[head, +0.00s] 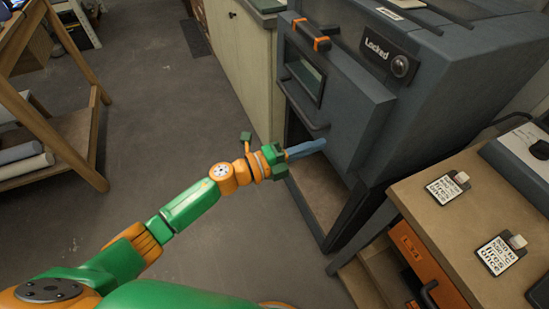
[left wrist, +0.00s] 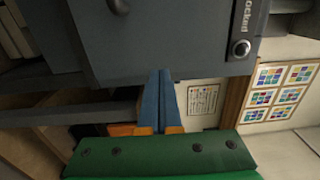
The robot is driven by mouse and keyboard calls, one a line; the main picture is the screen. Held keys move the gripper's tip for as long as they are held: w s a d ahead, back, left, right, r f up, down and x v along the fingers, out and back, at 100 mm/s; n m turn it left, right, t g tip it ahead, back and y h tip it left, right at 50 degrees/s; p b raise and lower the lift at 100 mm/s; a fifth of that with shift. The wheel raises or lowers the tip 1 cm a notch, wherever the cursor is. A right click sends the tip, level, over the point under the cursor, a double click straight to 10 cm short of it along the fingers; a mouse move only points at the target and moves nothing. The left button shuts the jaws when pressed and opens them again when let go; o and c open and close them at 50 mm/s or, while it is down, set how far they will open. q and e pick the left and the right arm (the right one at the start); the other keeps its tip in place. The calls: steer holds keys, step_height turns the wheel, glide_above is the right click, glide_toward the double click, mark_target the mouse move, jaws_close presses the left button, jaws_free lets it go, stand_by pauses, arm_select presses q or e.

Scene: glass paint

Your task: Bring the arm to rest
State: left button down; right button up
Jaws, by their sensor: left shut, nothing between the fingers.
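My left arm is green and orange and reaches out from the lower left in the head view. Its gripper (head: 306,149) has long blue fingers, which are shut together with nothing between them. The fingertips point right, in front of the lower part of the grey kiln door (head: 352,110). In the left wrist view the blue fingers (left wrist: 161,90) lie side by side just below the kiln's dark front (left wrist: 165,40). I cannot tell whether they touch it. My right gripper is not in view.
The kiln has a "Locked" plate (head: 388,57) with a round knob. A wooden bench (head: 420,195) with label cards stands at the right. A pale cabinet (head: 240,65) is left of the kiln. A wooden rack (head: 60,145) stands at the left. The floor between is clear.

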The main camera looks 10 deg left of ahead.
arm_select(q)
steer(key=b+v, duration=0.1)
steer(key=v, duration=0.6)
steer(key=w+a+f+n+t+y, duration=0.35)
steer(key=a+f+n+y, duration=0.25)
steer(key=f+n, duration=0.35)
steer(key=s+a+f+n+g+y, duration=0.1)
steer(key=s+a+f+n+y, duration=0.2)
steer(key=f, duration=0.5)
steer(key=s+a+f+n+g+y, duration=0.1)
steer(key=s+a+f+n+y, duration=0.15)
steer(key=a+f+n, duration=0.4)
steer(key=s+f+n+g+y, duration=0.3)
steer(key=s+f+n+g, duration=0.15)
steer(key=s+f, duration=0.85)
steer(key=s+f+n+g, duration=0.1)
steer(key=s+f+g, duration=0.2)
steer(key=s, duration=0.6)
steer(key=s+d+f+n+g, duration=0.1)
steer(key=s+f+n+g, duration=0.1)
steer(key=s, duration=0.7)
steer(key=shift+s+d+f+g, duration=0.3)
steer(key=shift+f+g, duration=0.05)
steer(key=shift+g, duration=0.25)
